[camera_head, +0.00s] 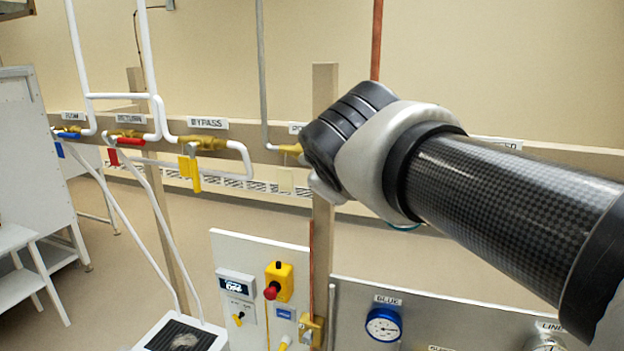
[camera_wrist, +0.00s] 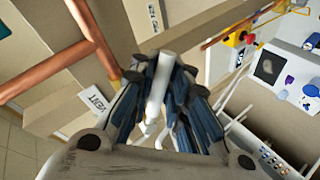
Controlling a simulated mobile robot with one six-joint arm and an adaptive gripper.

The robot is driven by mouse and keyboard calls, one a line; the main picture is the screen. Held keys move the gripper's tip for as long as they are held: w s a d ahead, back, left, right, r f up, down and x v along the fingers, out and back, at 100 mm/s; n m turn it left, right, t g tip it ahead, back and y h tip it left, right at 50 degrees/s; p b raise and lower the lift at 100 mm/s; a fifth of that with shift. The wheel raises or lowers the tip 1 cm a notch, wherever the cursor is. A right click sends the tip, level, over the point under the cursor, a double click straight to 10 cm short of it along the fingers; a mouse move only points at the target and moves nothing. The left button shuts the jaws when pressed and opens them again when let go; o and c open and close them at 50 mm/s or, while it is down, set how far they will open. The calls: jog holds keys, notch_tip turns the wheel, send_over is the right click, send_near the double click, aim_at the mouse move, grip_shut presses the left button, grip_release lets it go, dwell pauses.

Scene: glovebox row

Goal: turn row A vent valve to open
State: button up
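My gripper (camera_wrist: 160,72) shows in the wrist view with its two dark blue-grey fingers apart. A white pipe or rod (camera_wrist: 164,70) shows in the gap between them; I cannot tell whether either finger touches it. A label (camera_wrist: 94,98) that seems to begin with "VEN" is on the beige rail just left of the fingers. A small yellowish fitting (camera_wrist: 133,75) shows near the left fingertip. I cannot make out the vent valve's handle or its position. In the head view my wrist covers the right part of the valve rail, and the fingertips are hidden.
The beige rail (camera_head: 258,155) carries the BYPASS valve (camera_head: 203,142) with a yellow handle and valves with red (camera_head: 131,141) and blue (camera_head: 69,135) handles. Below stand a white panel with a red-yellow emergency stop (camera_head: 278,282) and a grey gauge panel (camera_head: 440,312). Copper pipes (camera_wrist: 60,72) run left of my gripper.

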jog(key=shift+o, duration=1.4)
jog(key=shift+s, duration=0.15)
jog(key=shift+o, duration=0.4)
jog(key=v, duration=0.7)
jog(key=shift+s+r, duration=0.2)
jog(key=shift+s, duration=0.15)
jog(key=shift+c, duration=0.3)
